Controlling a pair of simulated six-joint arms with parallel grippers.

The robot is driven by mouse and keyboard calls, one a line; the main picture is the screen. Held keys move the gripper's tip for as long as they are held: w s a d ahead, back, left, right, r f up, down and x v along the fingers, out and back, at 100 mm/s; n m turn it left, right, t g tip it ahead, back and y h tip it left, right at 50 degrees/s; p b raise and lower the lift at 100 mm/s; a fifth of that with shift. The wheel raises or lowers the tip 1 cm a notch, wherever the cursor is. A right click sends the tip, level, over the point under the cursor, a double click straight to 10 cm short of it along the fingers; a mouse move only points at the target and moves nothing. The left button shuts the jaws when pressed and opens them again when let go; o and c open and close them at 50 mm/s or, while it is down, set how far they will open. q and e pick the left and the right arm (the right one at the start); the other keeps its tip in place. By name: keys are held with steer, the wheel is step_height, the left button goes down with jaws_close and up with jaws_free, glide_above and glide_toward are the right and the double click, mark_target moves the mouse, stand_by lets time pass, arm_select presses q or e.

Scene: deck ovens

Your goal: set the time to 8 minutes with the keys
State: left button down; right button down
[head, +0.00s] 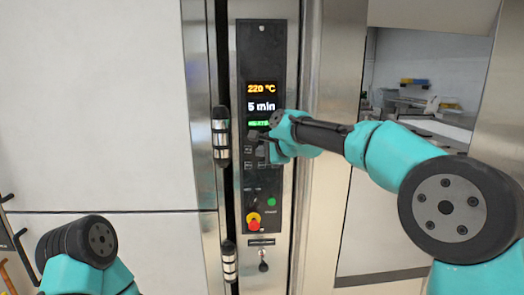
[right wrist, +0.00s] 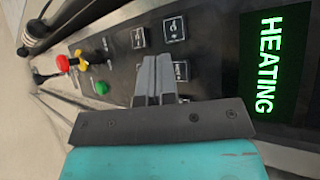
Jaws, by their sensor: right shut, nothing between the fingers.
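The black control panel (head: 262,60) stands upright between steel frames in the head view. Its display (head: 261,106) reads 220 °C, 5 min and a green line partly covered by my right gripper; the right wrist view shows that line as HEATING (right wrist: 265,62). My right gripper (head: 262,143) is at the keys, shut and empty. In the right wrist view its fingertips (right wrist: 154,62) lie among square keys (right wrist: 174,28), partly covering some. I cannot tell whether they touch a key. My left arm shows at the bottom left of the head view, its gripper out of sight.
Below the keys are a green button (head: 271,202) and a red and yellow knob (head: 254,222). A lever (head: 263,264) sits lower down. An opening with shelves (head: 425,90) lies to the right.

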steer(key=shift+w, duration=0.1)
stand_by(0.7)
steer(key=shift+w, duration=0.3)
steer(key=shift+w, duration=0.3)
stand_by(1.3)
steer(key=shift+s, duration=0.7)
steer(key=shift+w, duration=0.1)
steer(key=shift+w, duration=0.3)
steer(key=shift+w, duration=0.3)
stand_by(1.3)
steer(key=shift+s, duration=0.7)
steer(key=shift+w, duration=0.1)
